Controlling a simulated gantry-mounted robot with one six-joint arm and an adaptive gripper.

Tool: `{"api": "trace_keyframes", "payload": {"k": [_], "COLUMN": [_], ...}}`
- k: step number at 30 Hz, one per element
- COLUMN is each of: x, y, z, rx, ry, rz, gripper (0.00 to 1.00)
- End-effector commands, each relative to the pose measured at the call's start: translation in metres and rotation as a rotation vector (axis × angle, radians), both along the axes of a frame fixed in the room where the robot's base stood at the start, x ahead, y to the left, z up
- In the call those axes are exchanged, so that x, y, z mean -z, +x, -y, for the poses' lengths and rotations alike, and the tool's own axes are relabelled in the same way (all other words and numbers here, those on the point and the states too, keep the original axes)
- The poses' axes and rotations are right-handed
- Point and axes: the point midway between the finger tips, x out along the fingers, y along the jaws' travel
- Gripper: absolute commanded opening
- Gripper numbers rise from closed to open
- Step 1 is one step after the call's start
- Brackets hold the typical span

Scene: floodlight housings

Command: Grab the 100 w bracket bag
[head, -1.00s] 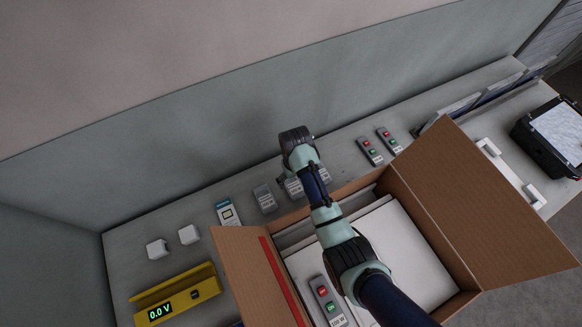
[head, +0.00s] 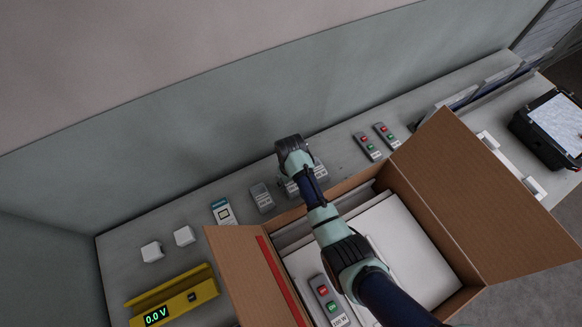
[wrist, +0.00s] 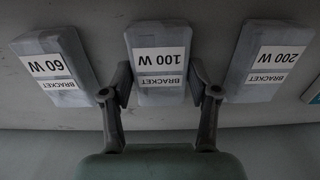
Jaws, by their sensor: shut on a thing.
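The 100 W bracket bag (wrist: 160,58) is a grey pouch with white labels, in the middle of the wrist view. My gripper (wrist: 159,78) is shut on it, one finger against each side. In the head view the arm largely hides this bag (head: 292,189) and the fingertips. The 60 W bracket bag (wrist: 54,66) is on one side in the wrist view, and the 200 W bracket bag (wrist: 268,60) is on the other. Both lie apart from the held bag.
An open cardboard box (head: 480,195) stands below the arm with white panels and a 100 W switch pack inside. A yellow meter (head: 175,295) and white blocks lie left. Two switch packs (head: 367,146) and a black case (head: 550,125) are right.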

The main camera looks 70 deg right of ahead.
Motion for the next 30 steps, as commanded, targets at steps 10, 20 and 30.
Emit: {"api": "trace_keyframes", "payload": {"k": [10, 20, 30], "x": [-0.001, -0.045, -0.161], "y": [0.000, 0.001, 0.001], "z": [0.000, 0.001, 0.001], "rx": [0.000, 0.000, 0.000], "ry": [-0.001, -0.003, -0.003], "rz": [0.001, 0.003, 0.003], "gripper": [0.19, 0.19, 0.19]}}
